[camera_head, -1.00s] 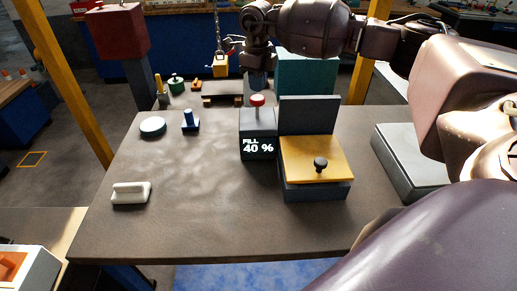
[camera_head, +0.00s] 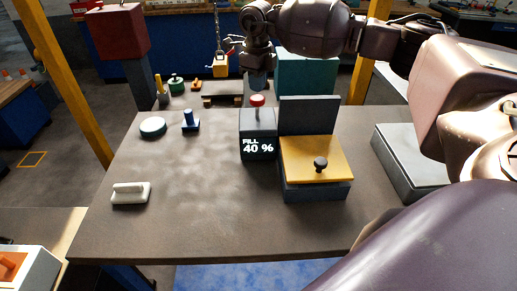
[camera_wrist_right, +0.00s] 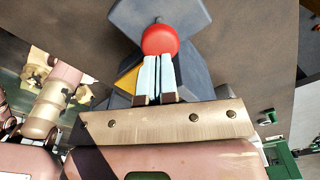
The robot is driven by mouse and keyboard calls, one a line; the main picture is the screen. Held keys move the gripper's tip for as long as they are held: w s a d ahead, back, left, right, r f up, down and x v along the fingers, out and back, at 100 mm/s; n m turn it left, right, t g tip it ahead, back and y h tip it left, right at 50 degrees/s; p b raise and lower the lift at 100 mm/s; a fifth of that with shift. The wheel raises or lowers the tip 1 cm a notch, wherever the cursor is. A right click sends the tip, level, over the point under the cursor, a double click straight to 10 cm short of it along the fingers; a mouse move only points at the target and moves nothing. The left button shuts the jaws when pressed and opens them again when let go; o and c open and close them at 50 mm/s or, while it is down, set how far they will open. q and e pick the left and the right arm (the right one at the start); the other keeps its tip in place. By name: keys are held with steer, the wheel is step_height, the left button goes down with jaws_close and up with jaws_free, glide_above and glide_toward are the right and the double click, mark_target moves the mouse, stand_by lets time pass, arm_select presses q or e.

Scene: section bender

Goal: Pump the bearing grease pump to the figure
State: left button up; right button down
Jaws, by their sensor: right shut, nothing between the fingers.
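The bearing grease pump (camera_head: 258,125) is a grey block on the table, with a red knob (camera_head: 257,100) on top and a front label reading "FILL 40 %". My right gripper (camera_head: 258,82) points down just above the red knob. In the right wrist view its shut fingers (camera_wrist_right: 158,60) overlap the lower part of the red knob (camera_wrist_right: 159,40), with nothing between them. I cannot tell whether the fingertips touch the knob. My left gripper is not in view.
The table's front middle (camera_head: 210,220) is clear.

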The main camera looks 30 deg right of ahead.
stand_by(0.3)
steer(key=shift+f, duration=0.2)
steer(key=shift+f, duration=0.35)
steer(key=shift+f+b, duration=0.25)
steer(key=shift+b, duration=0.15)
steer(key=shift+f, duration=0.1)
